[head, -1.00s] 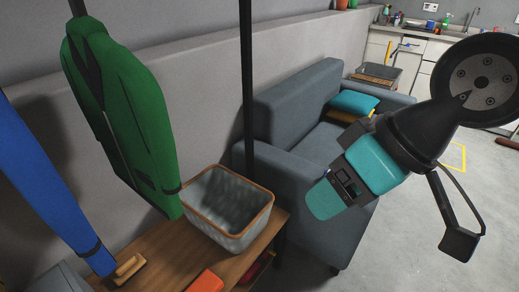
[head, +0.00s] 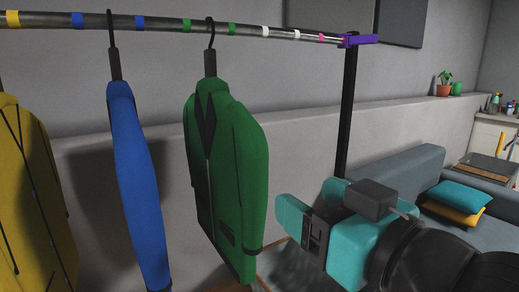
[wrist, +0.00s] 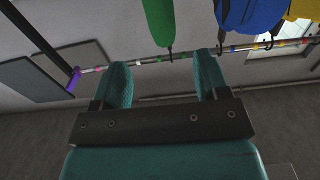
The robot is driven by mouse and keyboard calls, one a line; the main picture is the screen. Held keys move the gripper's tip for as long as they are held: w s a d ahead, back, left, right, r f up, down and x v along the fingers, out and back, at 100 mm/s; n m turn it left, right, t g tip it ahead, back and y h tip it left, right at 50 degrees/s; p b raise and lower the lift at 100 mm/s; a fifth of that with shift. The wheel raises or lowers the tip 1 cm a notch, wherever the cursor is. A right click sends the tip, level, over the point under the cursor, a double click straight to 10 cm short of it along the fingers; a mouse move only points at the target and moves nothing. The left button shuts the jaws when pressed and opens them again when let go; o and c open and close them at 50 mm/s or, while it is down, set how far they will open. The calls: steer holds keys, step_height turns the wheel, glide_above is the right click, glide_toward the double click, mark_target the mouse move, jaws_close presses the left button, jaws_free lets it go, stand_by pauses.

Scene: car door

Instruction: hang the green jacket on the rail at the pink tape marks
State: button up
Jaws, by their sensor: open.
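The green jacket (head: 228,170) hangs upright from its dark hanger (head: 210,62), hooked on the rail (head: 265,31) between two green tape marks. A pink tape mark (head: 321,37) is farther right, beside the purple rail end (head: 357,40). My gripper (head: 308,205) is open and empty, to the right of the jacket's lower part and below the rail. In the wrist view, which looks upside down, the open fingers (wrist: 163,78) frame a stretch of rail, with the green jacket (wrist: 158,22) above them. Whether the fingers are near the hanger is hard to tell.
A blue jacket (head: 140,185) and a yellow jacket (head: 30,190) hang left of the green one. White tape marks (head: 266,31) lie between green and pink. A black post (head: 346,115) carries the rail's right end. A grey sofa (head: 385,165) stands behind my arm.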

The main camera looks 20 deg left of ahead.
mark_target(259, 166)
steer(key=p+x, duration=1)
steer(key=x, duration=0.3)
steer(key=shift+d+r, duration=0.1)
steer(key=shift+r, duration=0.05)
steer(key=shift+x, duration=0.8)
steer(key=shift+c, duration=0.2)
jaws_close()
steer(key=shift+r, duration=0.35)
steer(key=shift+w+d+p, duration=0.1)
steer(key=shift+w+p, duration=0.05)
steer(key=shift+p, duration=0.4)
